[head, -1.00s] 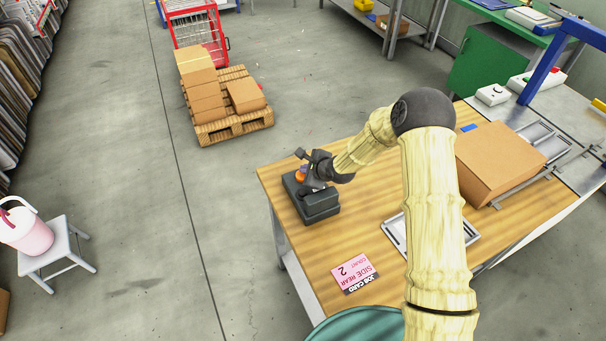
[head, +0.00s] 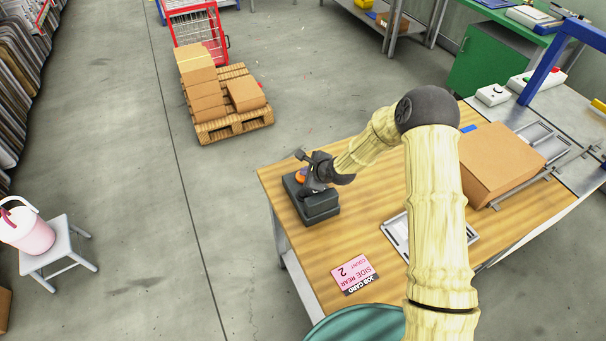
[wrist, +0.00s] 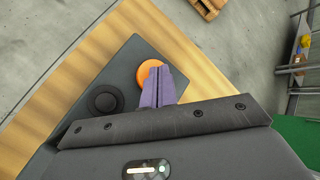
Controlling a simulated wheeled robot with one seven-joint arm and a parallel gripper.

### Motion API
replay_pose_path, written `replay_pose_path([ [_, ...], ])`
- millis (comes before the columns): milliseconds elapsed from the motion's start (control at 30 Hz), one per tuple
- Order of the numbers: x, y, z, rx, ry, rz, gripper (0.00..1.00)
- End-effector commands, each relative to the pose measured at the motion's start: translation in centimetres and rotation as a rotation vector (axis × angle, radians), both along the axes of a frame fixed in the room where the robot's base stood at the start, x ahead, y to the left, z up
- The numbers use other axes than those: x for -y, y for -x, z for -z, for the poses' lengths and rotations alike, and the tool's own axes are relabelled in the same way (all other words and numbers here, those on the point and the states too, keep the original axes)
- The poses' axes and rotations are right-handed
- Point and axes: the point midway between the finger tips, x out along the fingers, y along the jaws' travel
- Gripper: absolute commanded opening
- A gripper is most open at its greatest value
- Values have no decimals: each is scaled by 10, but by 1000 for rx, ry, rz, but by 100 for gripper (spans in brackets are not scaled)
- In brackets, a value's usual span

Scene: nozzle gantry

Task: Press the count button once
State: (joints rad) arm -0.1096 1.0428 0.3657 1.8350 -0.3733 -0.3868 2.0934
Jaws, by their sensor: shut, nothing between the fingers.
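A dark control box (head: 322,207) stands at the left corner of the wooden table. On it is an orange button (head: 300,177), partly hidden by my gripper (head: 305,186) in the head view. In the wrist view the orange button (wrist: 148,72) shows beside a black round button (wrist: 106,100) on the box's top. My gripper (wrist: 160,72) is shut and empty, its purple fingers together. The fingertips overlap the right part of the orange button in the wrist view. I cannot tell whether they touch it. Which button is the count button is not readable.
A metal tray (head: 397,232) lies beside my arm. A cardboard box (head: 500,165) stands at the right. Free floor lies left of the table.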

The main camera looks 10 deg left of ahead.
Motion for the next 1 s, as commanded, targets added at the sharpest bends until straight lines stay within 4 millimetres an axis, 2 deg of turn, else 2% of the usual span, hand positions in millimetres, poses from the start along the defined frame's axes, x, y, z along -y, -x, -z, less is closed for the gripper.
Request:
replay_pose_path([
  [100,0,0,-14,-2,-1,2,0],
  [467,0,-2,-45,6,-4,2,0],
  [1000,-1,-2,-46,8,-6,2,0],
])
